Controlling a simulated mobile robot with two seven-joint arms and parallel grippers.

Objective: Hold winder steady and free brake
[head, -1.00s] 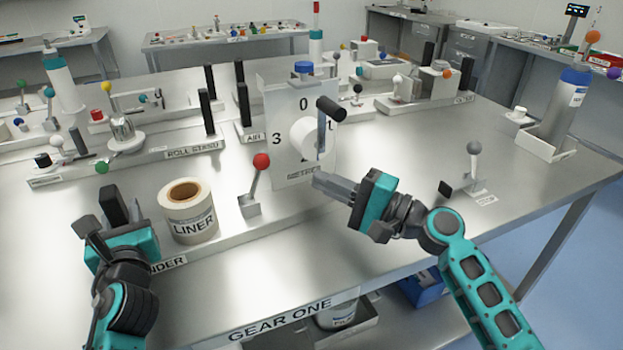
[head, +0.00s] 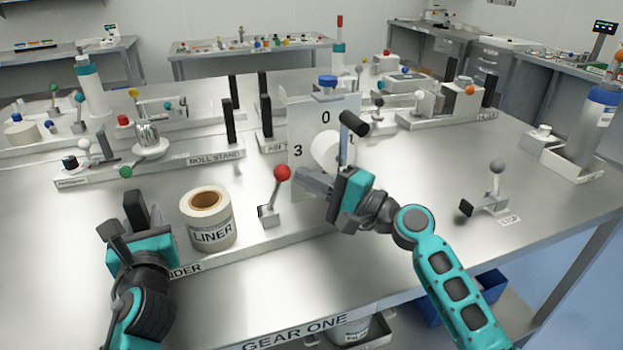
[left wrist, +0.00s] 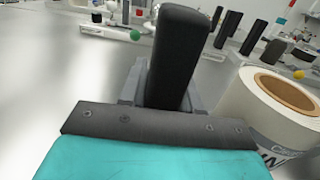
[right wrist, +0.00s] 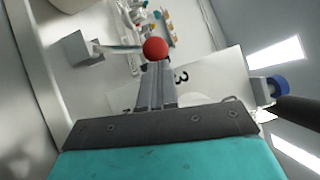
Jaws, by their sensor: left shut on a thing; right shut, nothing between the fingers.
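The winder base with a partly hidden "…NDER" label (head: 186,270) carries a white LINER roll (head: 212,232). A black upright grip (head: 135,207) stands left of the roll. My left gripper (head: 128,225) is shut on this grip, which rises between its fingers in the left wrist view (left wrist: 178,60). A lever with a red ball knob (head: 282,173) stands right of the roll, on a small grey block (head: 268,215). My right gripper (head: 302,178) is shut and empty, its tips just right of the red knob. The right wrist view shows the knob (right wrist: 155,47) just beyond the tips; contact is unclear.
A white numbered dial panel (head: 305,125) with a black-handled crank (head: 354,124) stands close behind my right gripper. A grey-ball lever (head: 497,167) stands at right. A ROLL STAND rail (head: 214,160) lies behind.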

